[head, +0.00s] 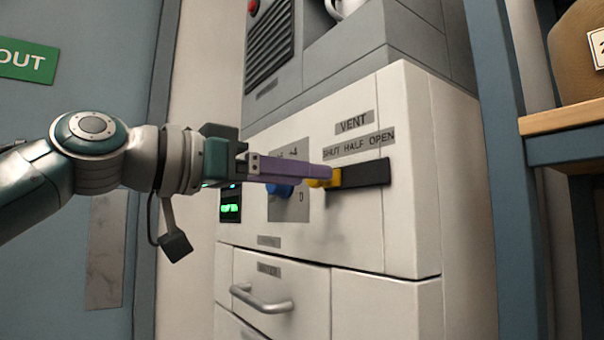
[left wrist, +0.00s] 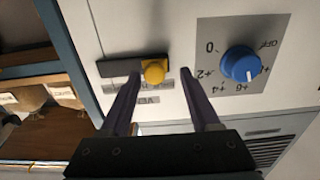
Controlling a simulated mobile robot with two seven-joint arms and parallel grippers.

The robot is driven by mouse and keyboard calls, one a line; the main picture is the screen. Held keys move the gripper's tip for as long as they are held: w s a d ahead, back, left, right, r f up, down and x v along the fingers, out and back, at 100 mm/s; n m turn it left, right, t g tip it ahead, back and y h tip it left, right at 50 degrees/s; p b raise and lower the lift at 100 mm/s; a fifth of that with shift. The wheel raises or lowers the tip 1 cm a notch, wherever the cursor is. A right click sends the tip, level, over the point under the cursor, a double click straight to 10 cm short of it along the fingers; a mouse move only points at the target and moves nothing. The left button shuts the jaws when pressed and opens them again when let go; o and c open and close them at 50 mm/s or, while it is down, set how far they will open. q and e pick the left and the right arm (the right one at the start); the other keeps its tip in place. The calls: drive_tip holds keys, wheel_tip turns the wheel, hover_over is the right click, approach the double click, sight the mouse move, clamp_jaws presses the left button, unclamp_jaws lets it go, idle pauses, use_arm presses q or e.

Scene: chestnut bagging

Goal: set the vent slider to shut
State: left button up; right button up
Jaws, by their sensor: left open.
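The vent slider's yellow knob (head: 334,179) sits at the left end of its black slot (head: 362,175), below the word SHUT on the label strip (head: 357,144). The slot's bare part runs to the right, toward OPEN. My left gripper (head: 325,174) reaches in from the left, with its purple fingers at the knob and partly hiding it. In the left wrist view, the yellow knob (left wrist: 154,71) lies between the open fingertips of my left gripper (left wrist: 160,76), closer to the left finger. I cannot tell whether that finger touches it. My right gripper is not in view.
A blue dial (left wrist: 240,64) on a grey plate sits beside the slider, partly behind my left gripper in the head view. A drawer handle (head: 262,299) sticks out below. A shelf (head: 566,117) with a brown sack (head: 580,50) stands at the right.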

use_arm(q)
drive_tip(key=b+v, duration=0.2)
drive_tip(key=v, duration=0.8)
idle(0.5)
